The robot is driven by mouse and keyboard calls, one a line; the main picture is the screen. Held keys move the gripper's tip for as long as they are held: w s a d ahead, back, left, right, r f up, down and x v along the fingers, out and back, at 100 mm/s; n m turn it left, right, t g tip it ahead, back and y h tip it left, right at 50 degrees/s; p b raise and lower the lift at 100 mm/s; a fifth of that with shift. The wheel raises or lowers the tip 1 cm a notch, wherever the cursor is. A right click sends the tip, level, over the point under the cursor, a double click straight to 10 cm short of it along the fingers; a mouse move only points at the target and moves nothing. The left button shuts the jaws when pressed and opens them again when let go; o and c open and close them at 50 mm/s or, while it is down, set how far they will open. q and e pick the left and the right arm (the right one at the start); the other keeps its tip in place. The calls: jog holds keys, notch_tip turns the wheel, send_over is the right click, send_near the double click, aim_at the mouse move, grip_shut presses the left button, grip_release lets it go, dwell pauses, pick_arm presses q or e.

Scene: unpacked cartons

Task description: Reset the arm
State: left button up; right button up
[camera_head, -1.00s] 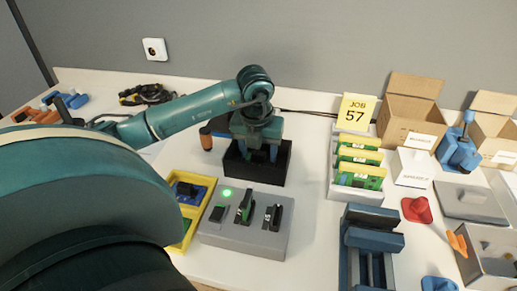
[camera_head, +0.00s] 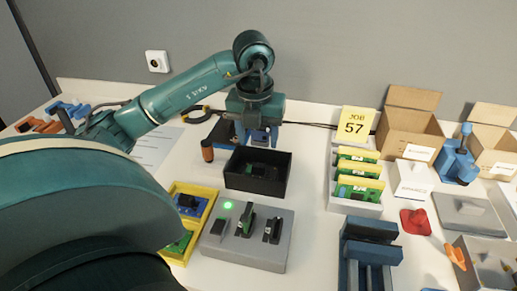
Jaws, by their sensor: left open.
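My left arm comes in from the left in the head view, and its gripper (camera_head: 258,136) points down behind and above a black open box (camera_head: 257,188). The gripper is open. Its fingertips are partly hidden behind the box's back edge. A dark part lies inside the box, apart from the gripper. My right gripper does not show.
A grey fixture (camera_head: 272,252) with a green light stands in front of the box, beside a yellow tray (camera_head: 208,189). An orange-handled tool (camera_head: 207,150) is left of the gripper. A rack of green boards (camera_head: 357,207), a blue vise (camera_head: 368,240) and cartons (camera_head: 408,125) stand to the right.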

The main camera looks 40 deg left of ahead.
pick_arm(q)
jog(key=shift+s+d+r, duration=0.1)
jog(key=shift+s+r, duration=0.05)
jog(key=shift+r, duration=0.7)
jog(key=shift+s+d+r, duration=0.1)
jog(key=shift+r, duration=0.75)
jog(key=shift+r+p, duration=0.1)
jog(key=shift+p, duration=0.2)
